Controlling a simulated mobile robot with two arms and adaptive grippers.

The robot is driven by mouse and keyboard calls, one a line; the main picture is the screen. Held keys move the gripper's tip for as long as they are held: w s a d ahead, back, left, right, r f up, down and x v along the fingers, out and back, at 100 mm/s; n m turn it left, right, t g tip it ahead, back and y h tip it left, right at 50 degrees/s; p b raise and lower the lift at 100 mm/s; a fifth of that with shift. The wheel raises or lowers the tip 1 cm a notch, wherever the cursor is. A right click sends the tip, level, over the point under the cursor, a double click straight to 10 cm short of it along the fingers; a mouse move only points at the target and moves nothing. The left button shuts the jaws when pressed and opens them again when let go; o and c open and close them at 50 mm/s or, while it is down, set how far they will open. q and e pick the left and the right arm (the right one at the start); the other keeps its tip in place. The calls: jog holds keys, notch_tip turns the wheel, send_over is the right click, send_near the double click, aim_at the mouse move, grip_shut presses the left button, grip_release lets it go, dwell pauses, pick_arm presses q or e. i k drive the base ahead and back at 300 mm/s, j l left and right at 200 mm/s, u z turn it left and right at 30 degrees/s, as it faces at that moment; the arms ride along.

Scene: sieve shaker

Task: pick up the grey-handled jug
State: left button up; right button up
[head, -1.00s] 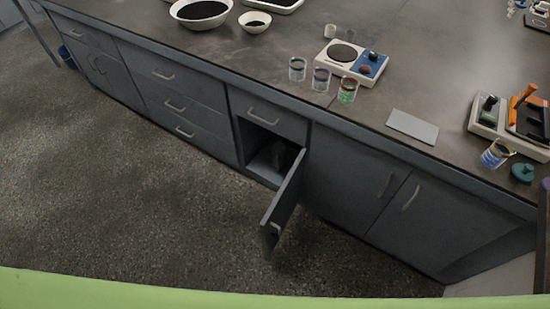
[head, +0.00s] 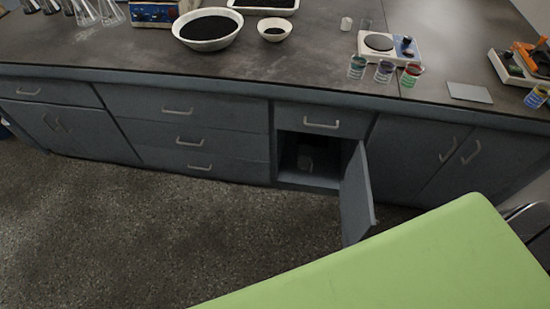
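A dim greyish object (head: 306,158) stands inside the open lower cabinet (head: 308,181) below the bench. It is in shadow, and I cannot tell whether it is a jug or what colour its handle is. Several beakers with coloured contents stand on the bench, including a green-banded one (head: 357,67), a dark-banded one (head: 384,71) and a red and green one (head: 411,76). No grey-handled jug can be clearly made out. Neither of my grippers is in view.
The cabinet door (head: 357,193) stands open, jutting out over the floor. A light green surface (head: 400,262) fills the lower right. Bowls of dark material (head: 208,29), a hot plate (head: 385,44) and a grey plate (head: 469,92) are on the bench. Floor at left is clear.

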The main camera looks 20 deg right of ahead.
aim_at(305, 152)
jog(key=j+z, duration=1.3)
jog(key=k+j, duration=0.05)
